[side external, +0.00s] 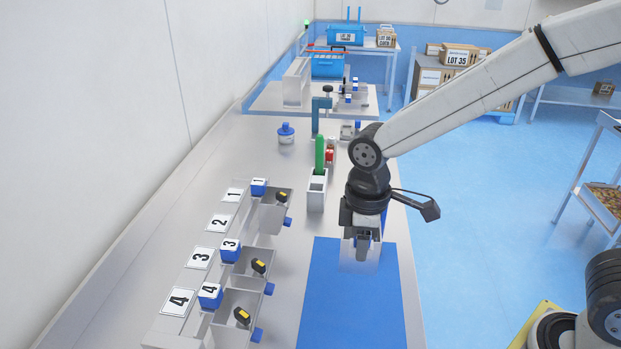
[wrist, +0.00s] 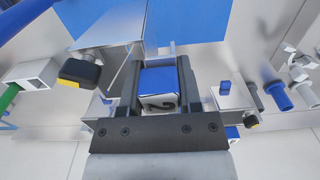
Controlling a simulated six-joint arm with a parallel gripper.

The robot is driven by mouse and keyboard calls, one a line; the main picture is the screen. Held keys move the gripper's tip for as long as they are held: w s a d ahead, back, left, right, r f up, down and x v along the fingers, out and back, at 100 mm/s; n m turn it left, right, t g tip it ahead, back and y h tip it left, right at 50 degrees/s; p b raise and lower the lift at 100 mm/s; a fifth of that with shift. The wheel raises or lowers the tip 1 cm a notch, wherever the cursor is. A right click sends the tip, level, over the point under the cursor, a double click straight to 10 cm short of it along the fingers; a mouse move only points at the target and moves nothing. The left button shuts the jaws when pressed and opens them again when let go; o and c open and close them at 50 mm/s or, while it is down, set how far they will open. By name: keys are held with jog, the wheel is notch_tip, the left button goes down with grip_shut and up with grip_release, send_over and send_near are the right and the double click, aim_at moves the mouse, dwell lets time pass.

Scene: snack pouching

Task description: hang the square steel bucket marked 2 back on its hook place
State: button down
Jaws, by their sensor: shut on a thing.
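My gripper (side external: 363,243) is shut on the blue and white grip block of the bucket marked 2. In the wrist view the block (wrist: 158,86) sits between the fingers, with its 2 facing the camera. The held steel bucket (side external: 358,262) hangs over the far part of the blue mat (side external: 350,310); its upper part is hidden by the gripper. The hook place beside the 2 label (side external: 218,222) is empty on the rack at the left. Whether the bucket touches the mat cannot be told.
Buckets 1 (side external: 270,214), 3 (side external: 248,262) and 4 (side external: 234,312) hang along the rack, on both sides of the gap. A steel holder (side external: 317,190) with a green-handled tool stands between the rack and the arm. A blue-topped jar (side external: 286,134) is farther back.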

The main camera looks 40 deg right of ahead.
aim_at(245, 218)
jog(key=shift+w+a+r+m, duration=0.1)
jog(key=shift+w+a+m, duration=0.1)
jog(key=shift+w+m, duration=0.3)
jog(key=shift+w+a+r+m, duration=0.1)
jog(key=shift+w+a+m, duration=0.05)
jog(key=shift+w+m, duration=0.35)
jog(key=w+a+r+m, duration=0.1)
jog(key=w+a+m, duration=0.1)
jog(key=w+m, duration=0.4)
jog(key=w+a+m, duration=0.3)
jog(key=w+m, duration=0.4)
jog(key=m, duration=0.3)
jog(key=shift+w+a+r, duration=0.15)
jog(key=shift+a+r, duration=0.1)
jog(key=shift+r, duration=0.15)
jog(key=shift+w+a+f, duration=0.1)
jog(key=shift+w+a, duration=0.05)
jog(key=shift+a, duration=0.05)
jog(key=shift+w+a+f, duration=2.15)
jog(key=shift+w+a, duration=0.15)
jog(key=shift+f, duration=0.2)
